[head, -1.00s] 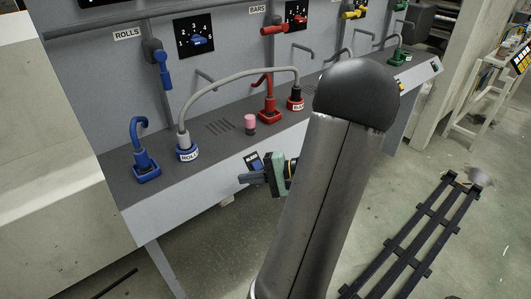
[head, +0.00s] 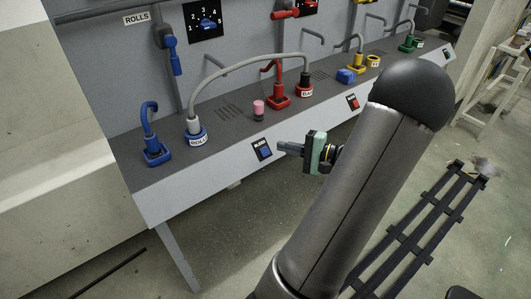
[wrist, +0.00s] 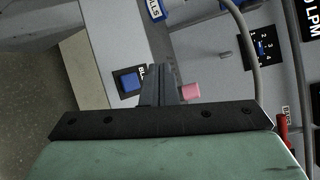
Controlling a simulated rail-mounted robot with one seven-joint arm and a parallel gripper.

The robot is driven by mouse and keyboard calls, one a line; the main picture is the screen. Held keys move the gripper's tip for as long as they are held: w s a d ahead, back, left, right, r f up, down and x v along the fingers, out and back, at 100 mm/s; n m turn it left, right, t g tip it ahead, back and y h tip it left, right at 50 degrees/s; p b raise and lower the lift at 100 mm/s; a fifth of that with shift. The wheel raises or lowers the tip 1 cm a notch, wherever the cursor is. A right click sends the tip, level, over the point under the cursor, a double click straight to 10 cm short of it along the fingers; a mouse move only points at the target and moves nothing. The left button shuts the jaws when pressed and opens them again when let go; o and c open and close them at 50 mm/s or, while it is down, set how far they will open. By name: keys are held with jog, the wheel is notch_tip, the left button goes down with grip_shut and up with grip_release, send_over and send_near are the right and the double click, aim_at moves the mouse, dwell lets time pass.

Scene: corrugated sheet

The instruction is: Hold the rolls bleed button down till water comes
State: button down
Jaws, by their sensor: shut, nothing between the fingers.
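The rolls bleed button is a small blue square on a black plate marked BLEED (head: 263,150), on the sloped front face of the grey bench under the rolls sockets. It also shows in the wrist view (wrist: 129,82), left of my fingers. My gripper (head: 281,147) is shut and empty, its fingertips just right of the button plate in the head view. In the wrist view my gripper (wrist: 158,70) points up between the button and a pink cylinder. The fingers look apart from the button, which is uncovered in both views.
The pink cylinder (head: 258,109) stands on the bench top above the button. A grey hose (head: 245,60) arches from the blue rolls socket (head: 196,134) to a red one. A red button (head: 353,102) is farther right. A black rack (head: 425,225) lies on the floor.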

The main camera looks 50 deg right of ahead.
aim_at(261, 149)
jog(key=w+f+b, duration=0.2)
jog(key=w+d+f+b, duration=0.1)
jog(key=w+f, duration=0.2)
jog(key=shift+f+b, duration=0.15)
jog(key=shift+b, duration=0.2)
dwell(1.8)
jog(key=shift+w+d+f+b, duration=0.15)
jog(key=shift+w+f+b, duration=0.15)
jog(key=shift+b, duration=0.1)
jog(key=shift+w+f+b, duration=0.3)
dwell(0.6)
jog(key=shift+r, duration=0.15)
dwell(1.4)
jog(key=shift+s+r+p, duration=0.4)
jog(key=shift+s+r, duration=0.1)
jog(key=shift+s, duration=0.1)
jog(key=shift+s+a+r+p, duration=0.25)
jog(key=shift+s+r+p, duration=0.35)
jog(key=shift+s+r, duration=0.3)
jog(key=shift+s+a+r+p, duration=0.2)
jog(key=shift+s+r+p, duration=0.35)
jog(key=shift+s+r, duration=0.3)
